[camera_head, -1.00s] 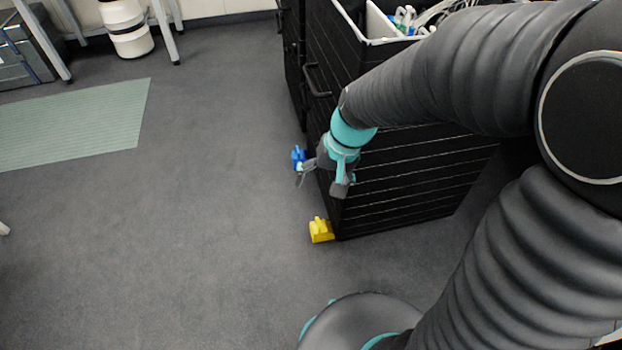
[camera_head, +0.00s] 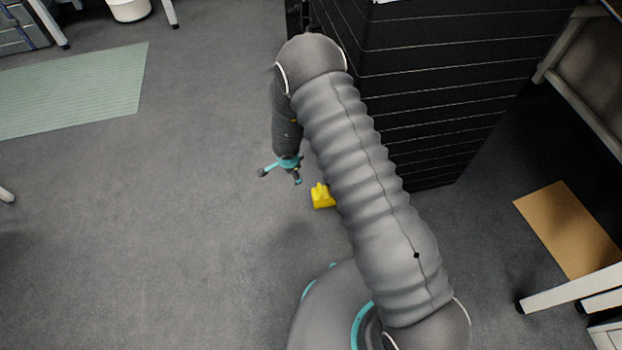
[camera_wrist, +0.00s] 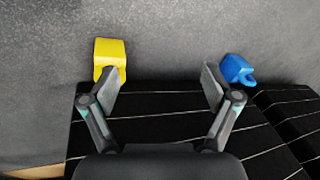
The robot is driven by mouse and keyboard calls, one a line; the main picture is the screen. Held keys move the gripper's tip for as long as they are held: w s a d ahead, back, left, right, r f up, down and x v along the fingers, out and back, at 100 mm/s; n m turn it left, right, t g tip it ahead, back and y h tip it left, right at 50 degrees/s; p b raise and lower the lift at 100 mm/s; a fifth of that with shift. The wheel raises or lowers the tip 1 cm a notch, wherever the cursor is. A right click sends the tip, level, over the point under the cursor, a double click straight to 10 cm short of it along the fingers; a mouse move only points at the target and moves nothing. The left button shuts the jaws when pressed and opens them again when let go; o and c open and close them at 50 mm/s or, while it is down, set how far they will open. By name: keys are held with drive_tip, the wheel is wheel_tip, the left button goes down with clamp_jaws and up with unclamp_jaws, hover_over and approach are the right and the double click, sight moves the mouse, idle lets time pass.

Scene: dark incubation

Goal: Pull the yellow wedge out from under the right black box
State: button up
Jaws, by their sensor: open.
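The yellow wedge (camera_head: 321,196) is on the grey floor by the near corner of the black box (camera_head: 440,95) in the head view. My arm hides part of that corner. In the wrist view the yellow wedge (camera_wrist: 109,48) shows at upper left, at the edge of the black box (camera_wrist: 160,128) with pale lines. My gripper (camera_head: 281,175) is open and empty, left of and a little beyond the wedge. In the wrist view my gripper (camera_wrist: 160,84) has its left finger overlapping the wedge's lower part; contact cannot be told. The space between the fingers is empty.
A blue wedge (camera_wrist: 238,69) is right of my right finger in the wrist view, near a second black box (camera_wrist: 290,105). A green mat (camera_head: 70,92) lies at left. A brown board (camera_head: 575,228) and white table legs are at right. Open floor lies left of the boxes.

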sight(324, 195)
drive_tip(key=s+d+f+m+g+h, duration=0.2)
drive_tip(key=d+m+h, duration=0.1)
drive_tip(key=d, duration=0.3)
drive_tip(key=shift+d+m+h, duration=0.3)
drive_tip(key=shift+d+h, duration=0.1)
drive_tip(key=shift+h, duration=0.4)
drive_tip(key=shift+s+f, duration=0.1)
drive_tip(key=b+x, duration=0.1)
drive_tip(key=x, duration=1.2)
drive_tip(key=shift+d+f, duration=0.1)
drive_tip(key=shift+f, duration=0.25)
drive_tip(key=c, duration=1.3)
